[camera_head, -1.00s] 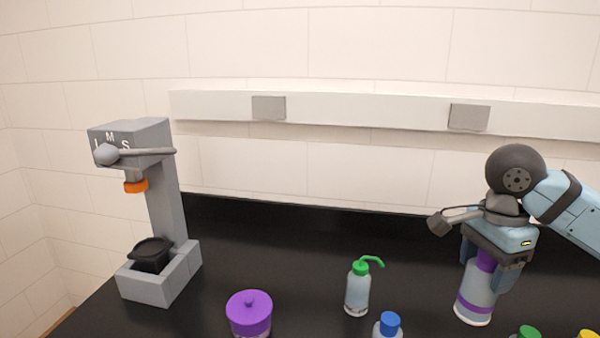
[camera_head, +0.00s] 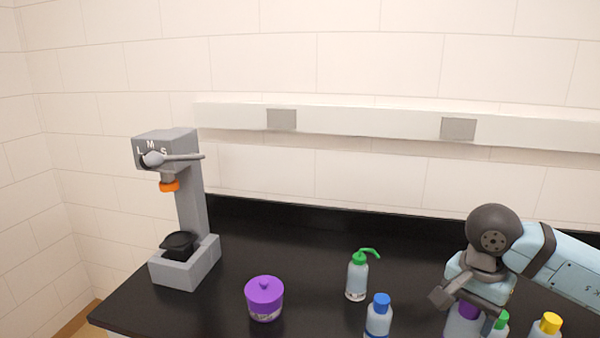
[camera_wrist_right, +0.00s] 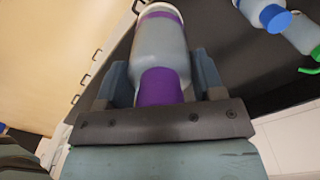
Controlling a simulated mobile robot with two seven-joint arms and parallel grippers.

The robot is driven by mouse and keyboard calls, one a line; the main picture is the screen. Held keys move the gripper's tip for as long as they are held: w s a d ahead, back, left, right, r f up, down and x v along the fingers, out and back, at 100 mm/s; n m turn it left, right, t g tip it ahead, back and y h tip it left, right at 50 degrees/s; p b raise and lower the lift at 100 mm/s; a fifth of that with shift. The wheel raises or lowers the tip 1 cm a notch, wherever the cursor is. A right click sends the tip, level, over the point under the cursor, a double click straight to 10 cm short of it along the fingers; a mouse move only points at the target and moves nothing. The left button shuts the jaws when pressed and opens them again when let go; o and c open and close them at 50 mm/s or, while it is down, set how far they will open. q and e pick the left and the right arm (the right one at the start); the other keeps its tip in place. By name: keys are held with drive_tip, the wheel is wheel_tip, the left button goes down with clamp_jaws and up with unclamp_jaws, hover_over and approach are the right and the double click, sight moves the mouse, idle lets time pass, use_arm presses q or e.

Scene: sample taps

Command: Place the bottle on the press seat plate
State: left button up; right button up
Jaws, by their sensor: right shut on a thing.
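The bottle (camera_head: 460,323) is grey-white with a purple cap, at the bottom right of the head view, its lower part cut off by the frame. In the right wrist view the bottle (camera_wrist_right: 160,50) shows its body, a purple band and its cap. My right gripper (camera_wrist_right: 160,80) is shut on it at the cap end, one finger on each side; it also shows in the head view (camera_head: 474,300). The grey press (camera_head: 193,205) stands at the left. Its black seat plate (camera_head: 178,242) is bare, below an orange part (camera_head: 169,186). My left gripper is not in view.
A purple-lidded jar (camera_head: 264,298), a green-topped wash bottle (camera_head: 357,276) and a blue-capped bottle (camera_head: 378,318) stand between press and gripper. Green-capped (camera_head: 500,323) and yellow-capped (camera_head: 548,326) bottles are at the right. The black counter (camera_head: 290,245) is clear behind them.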

drive_tip(key=s+a+f+n+p, duration=0.3)
drive_tip(key=a+f+n+p, duration=0.1)
drive_tip(key=n, duration=0.6)
drive_tip(key=shift+f+p, duration=0.8)
drive_tip(key=shift+p, duration=0.1)
